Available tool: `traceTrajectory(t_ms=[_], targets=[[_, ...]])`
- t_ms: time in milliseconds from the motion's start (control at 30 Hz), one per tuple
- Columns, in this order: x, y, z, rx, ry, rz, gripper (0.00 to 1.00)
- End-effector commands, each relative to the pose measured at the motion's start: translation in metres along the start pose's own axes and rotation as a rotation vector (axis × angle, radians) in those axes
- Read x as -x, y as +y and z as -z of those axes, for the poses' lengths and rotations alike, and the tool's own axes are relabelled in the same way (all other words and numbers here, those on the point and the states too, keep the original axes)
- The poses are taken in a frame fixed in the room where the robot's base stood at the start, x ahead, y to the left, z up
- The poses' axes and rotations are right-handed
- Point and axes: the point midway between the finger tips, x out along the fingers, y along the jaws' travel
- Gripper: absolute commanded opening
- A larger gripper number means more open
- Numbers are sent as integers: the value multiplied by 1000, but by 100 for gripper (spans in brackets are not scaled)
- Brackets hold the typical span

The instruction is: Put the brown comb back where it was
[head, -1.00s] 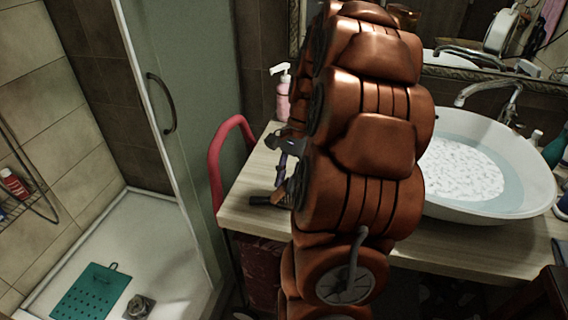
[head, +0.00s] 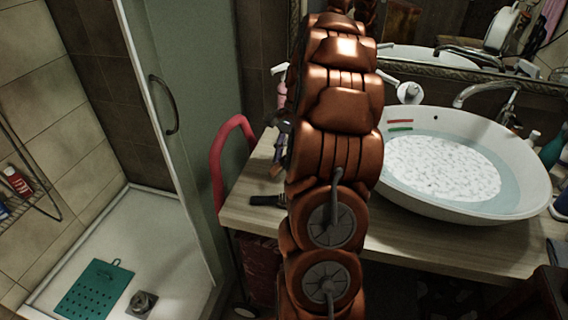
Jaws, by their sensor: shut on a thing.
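My gripper (head: 282,128) shows only in part at the left edge of my arm, above the left part of the wooden counter. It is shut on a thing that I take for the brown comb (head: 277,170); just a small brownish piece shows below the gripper. The rest of the comb and the fingertips are hidden behind my arm, so I cannot tell whether the comb touches the counter. A dark, flat object (head: 267,200) lies on the counter below the gripper, partly hidden by my arm.
The counter (head: 245,214) has bare wood at its left end, by a red rail (head: 218,165). A pump bottle (head: 281,92) stands behind. A white basin (head: 470,212) with water is on the right; red and green strips (head: 400,125) show at its left rim. A mirror hangs behind.

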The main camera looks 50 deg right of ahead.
Motion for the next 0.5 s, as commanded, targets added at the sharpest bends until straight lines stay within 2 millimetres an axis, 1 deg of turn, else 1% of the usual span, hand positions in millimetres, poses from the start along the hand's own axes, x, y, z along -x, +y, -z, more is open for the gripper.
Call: traceTrajectory(t_ms=[167,400,500], targets=[[-1,-4,4,0,-2,-2,0],[-24,-3,12,-1,-5,-3,0],[-30,-4,16,0,0,0,0]])
